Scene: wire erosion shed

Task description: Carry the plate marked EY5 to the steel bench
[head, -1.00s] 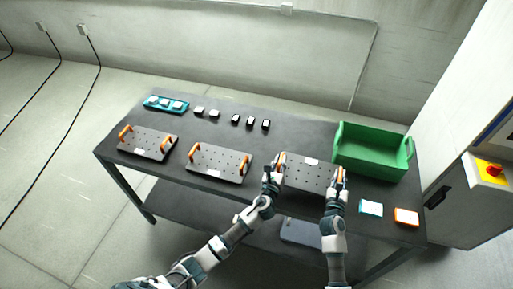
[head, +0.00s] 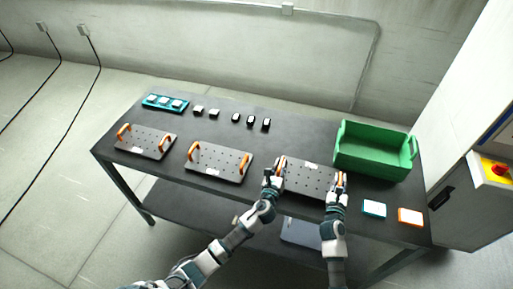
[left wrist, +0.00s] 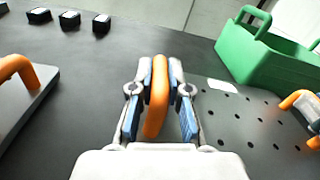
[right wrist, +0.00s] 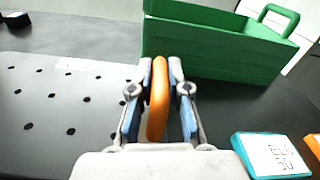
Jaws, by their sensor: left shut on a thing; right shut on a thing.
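The plate between my grippers (head: 308,180) is dark grey with rows of holes and an orange handle at each end. A pale label sits at its far edge, too small to read in the head view. My left gripper (left wrist: 158,100) is shut on the plate's left orange handle (left wrist: 158,85). My right gripper (right wrist: 160,100) is shut on its right orange handle (right wrist: 158,85). The plate appears to rest on the dark table. Two similar plates with orange handles, a middle one (head: 219,164) and a left one (head: 146,143), lie further left; their labels are unreadable.
A green crate (head: 372,152) stands right behind the held plate. Teal-edged (head: 374,208) and orange-edged (head: 410,216) blocks lie to the right. A teal tray (head: 165,103) and several small dark blocks line the back. A cabinet (head: 465,130) stands at the right.

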